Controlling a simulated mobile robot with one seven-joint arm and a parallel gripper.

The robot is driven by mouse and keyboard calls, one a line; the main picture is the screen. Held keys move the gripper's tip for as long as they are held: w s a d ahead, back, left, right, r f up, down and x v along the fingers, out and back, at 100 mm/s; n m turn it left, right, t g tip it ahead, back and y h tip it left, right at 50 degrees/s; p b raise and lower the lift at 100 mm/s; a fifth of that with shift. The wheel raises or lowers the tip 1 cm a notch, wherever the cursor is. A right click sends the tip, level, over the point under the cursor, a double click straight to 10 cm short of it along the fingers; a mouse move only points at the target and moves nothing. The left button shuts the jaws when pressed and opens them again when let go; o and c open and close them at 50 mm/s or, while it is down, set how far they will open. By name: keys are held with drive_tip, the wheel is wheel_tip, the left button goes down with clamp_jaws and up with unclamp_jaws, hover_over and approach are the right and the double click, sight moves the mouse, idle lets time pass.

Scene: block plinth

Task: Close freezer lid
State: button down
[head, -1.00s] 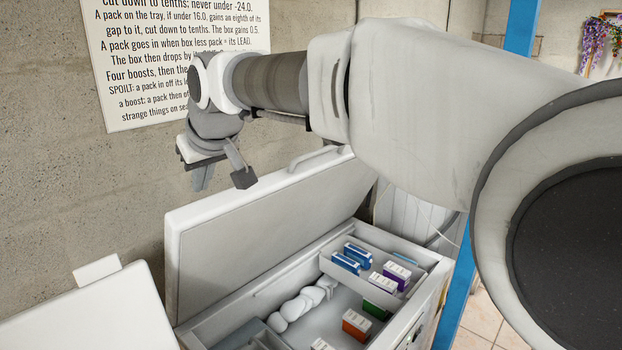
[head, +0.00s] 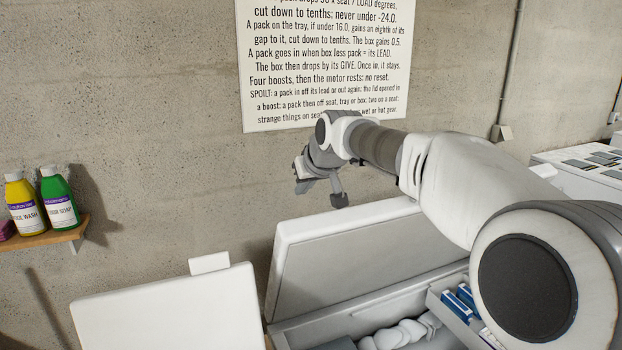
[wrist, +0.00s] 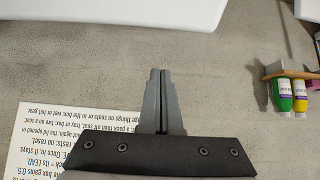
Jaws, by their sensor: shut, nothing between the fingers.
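The freezer lid (head: 350,262) stands raised and leans back toward the wall in the head view. The open freezer box (head: 350,312) lies below it, partly cut off by the frame and hidden by my arm. My gripper (head: 322,200) is above the lid's top edge, in front of the wall, apart from the lid. In the wrist view my gripper (wrist: 160,78) shows its fingers together, with nothing between them. A white edge (wrist: 130,10) crosses the top of the wrist view; I cannot tell for sure that it is the lid.
White packs with blue (head: 462,300) sit inside the freezer. A white panel (head: 170,310) stands to its left. A shelf (head: 50,238) holds a yellow bottle (head: 25,205) and a green bottle (head: 60,200). A printed notice (head: 325,70) hangs on the wall.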

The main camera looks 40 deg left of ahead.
sight(305, 215)
drive_tip(key=f, duration=0.2)
drive_tip(key=f+p, duration=0.1)
drive_tip(key=f, duration=0.1)
drive_tip(key=shift+w+a, duration=0.2)
drive_tip(key=shift+a, duration=0.05)
drive_tip(key=shift+s+d+f, duration=0.3)
drive_tip(key=shift+d+f, duration=0.05)
drive_tip(key=shift+d, duration=0.15)
drive_tip(key=shift+f+b, duration=0.2)
drive_tip(key=shift+b, duration=0.1)
